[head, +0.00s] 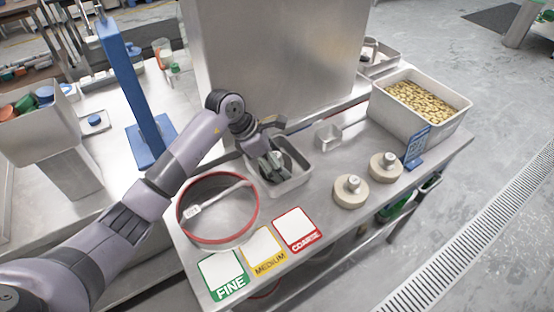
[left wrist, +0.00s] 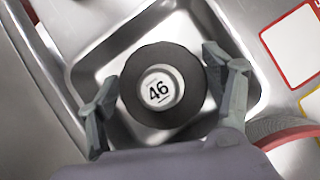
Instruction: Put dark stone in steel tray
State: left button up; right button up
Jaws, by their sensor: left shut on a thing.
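The dark stone (left wrist: 133,95) is a round black disc with a pale knob marked 46, seen from above in the left wrist view. The fingers of my left gripper (left wrist: 166,92) are on either side of it, shut on it. The steel tray (head: 292,186) is a square metal pan; its wall also shows around the stone in the left wrist view (left wrist: 112,52). In the head view my left gripper (head: 271,160) is over the tray and largely hides the stone. I cannot tell whether the stone touches the tray floor. My right gripper is not in view.
A red-rimmed round sieve (head: 181,212) with a white-handled brush is left of the tray. FINE (head: 222,272), MEDIUM (head: 262,250) and COARSE (head: 297,229) cards lie in front. Two pale stones (head: 350,196) (head: 385,170) and a bean bin (head: 385,112) stand right.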

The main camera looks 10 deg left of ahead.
pick_arm(q)
jog(key=o, duration=1.4)
jog(key=b+v, duration=0.1)
jog(key=v, duration=1.1)
